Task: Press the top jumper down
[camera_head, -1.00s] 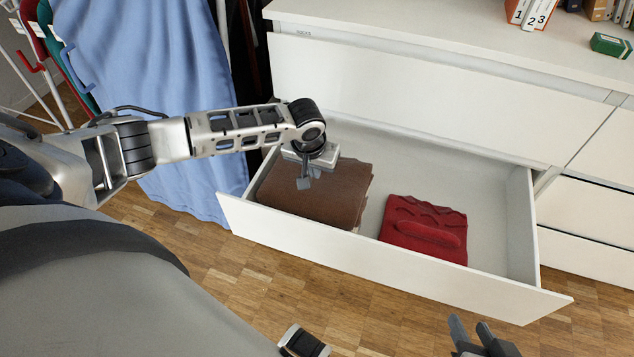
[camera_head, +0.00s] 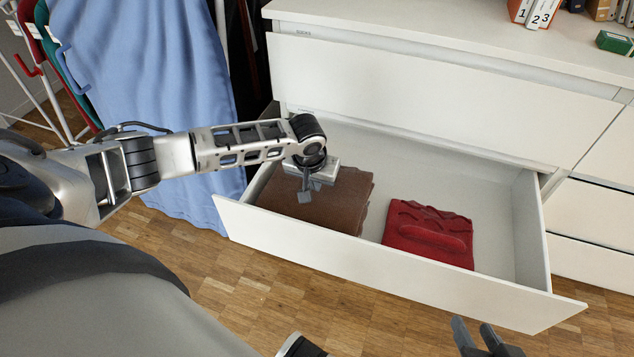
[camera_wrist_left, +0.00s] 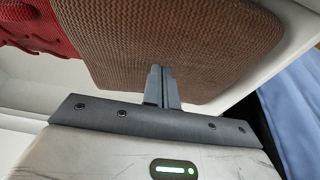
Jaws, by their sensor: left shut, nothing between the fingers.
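A brown folded jumper (camera_head: 330,205) lies in the left part of the open drawer (camera_head: 500,220). It looks like a stack, with more folded edges under the top one. My left gripper (camera_head: 305,196) is shut and empty, pointing down over the brown jumper. In the left wrist view the shut fingers (camera_wrist_left: 160,72) are at the brown knit (camera_wrist_left: 205,45); I cannot tell whether they touch it. A red folded garment (camera_head: 430,233) lies to the right in the drawer, apart from the brown one. My right gripper (camera_head: 485,340) shows at the bottom edge with its fingers apart.
The drawer's front panel (camera_head: 400,265) stands out towards me. The closed drawer front above (camera_head: 430,95) overhangs the back. Blue cloth (camera_head: 150,90) hangs at the left. The drawer floor right of the red garment is clear.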

